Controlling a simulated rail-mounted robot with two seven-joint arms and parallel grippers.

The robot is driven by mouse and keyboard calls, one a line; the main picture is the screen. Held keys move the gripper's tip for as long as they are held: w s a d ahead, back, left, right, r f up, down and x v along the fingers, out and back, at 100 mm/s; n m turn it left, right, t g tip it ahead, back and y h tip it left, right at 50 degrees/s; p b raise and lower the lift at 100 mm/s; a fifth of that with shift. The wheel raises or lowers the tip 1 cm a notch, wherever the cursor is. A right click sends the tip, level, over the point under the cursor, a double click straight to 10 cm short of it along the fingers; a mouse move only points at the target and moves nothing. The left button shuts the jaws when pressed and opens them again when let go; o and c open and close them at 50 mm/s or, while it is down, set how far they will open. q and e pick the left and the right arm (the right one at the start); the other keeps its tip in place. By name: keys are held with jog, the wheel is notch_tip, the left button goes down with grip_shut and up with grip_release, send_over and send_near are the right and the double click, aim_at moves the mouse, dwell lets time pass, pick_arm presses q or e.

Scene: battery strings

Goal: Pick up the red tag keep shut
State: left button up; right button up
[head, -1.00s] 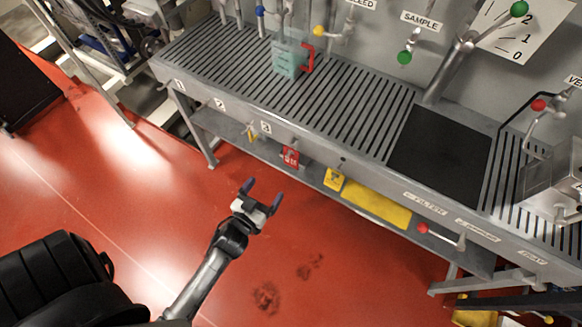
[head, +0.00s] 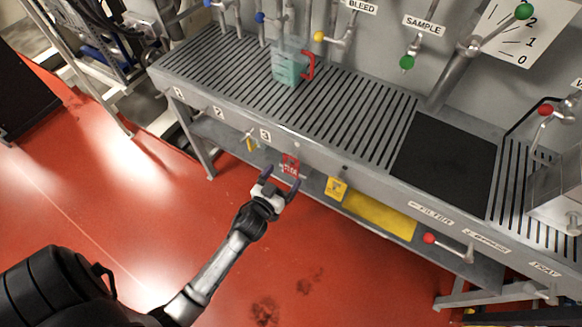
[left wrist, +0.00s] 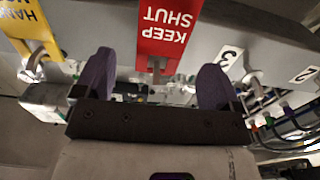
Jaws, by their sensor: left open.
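The red keep shut tag (head: 290,166) hangs on the front edge of the grated bench (head: 235,125), right of the label 3. In the left wrist view the red tag (left wrist: 170,35) shows upside down, with white letters, hanging at a small metal hook. My left gripper (head: 281,180) is open and empty, just below and in front of the tag in the head view. In the left wrist view its two purple-grey fingertips (left wrist: 157,85) stand apart, one on each side of the tag's line, with the tag beyond them. My right gripper is not in view.
A yellow tag (head: 336,188) hangs to the right on the same edge, and it also shows in the left wrist view (left wrist: 32,25). A teal-filled clear jug (head: 289,67) with a red handle stands on the grating. A red-knobbed valve (head: 429,239) sticks out at the right front.

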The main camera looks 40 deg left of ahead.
aim_at(291, 165)
pick_arm(q)
jog(key=w, duration=0.2)
jog(key=w+a, duration=0.1)
jog(key=w, duration=0.1)
jog(key=shift+w+r+b, duration=0.1)
jog(key=shift+w+b, duration=0.1)
jog(key=shift+b, duration=0.15)
jog(key=c, duration=1)
jog(key=shift+r, duration=0.15)
